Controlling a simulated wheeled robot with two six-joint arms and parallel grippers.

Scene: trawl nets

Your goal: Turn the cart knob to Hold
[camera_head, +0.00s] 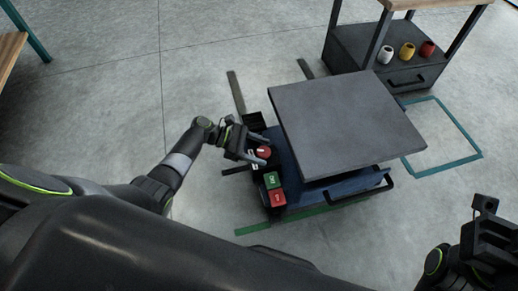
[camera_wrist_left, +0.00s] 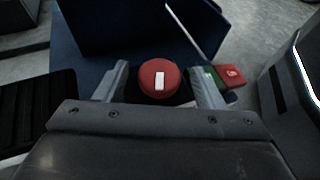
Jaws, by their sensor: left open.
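The cart (camera_head: 330,185) is a low blue body with a dark grey slab on top. Its red round knob (camera_head: 264,152) with a white pointer mark sits on the control panel at the cart's left end. My left gripper (camera_head: 257,148) is open at the knob. In the left wrist view the red knob (camera_wrist_left: 160,79) lies between the two grey fingertips (camera_wrist_left: 158,85), with a gap at each side. The white mark points nearly straight up and down there. The knob's position labels are not readable. My right gripper (camera_head: 490,240) is at the lower right, away from the cart; its jaws are unclear.
A green button (camera_head: 272,180) and a red button (camera_head: 278,198) sit beside the knob. A dark shelf unit (camera_head: 350,60) with white, yellow and red cups stands at the back right. Teal floor markings (camera_head: 480,157) lie right of the cart. Open floor lies to the left.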

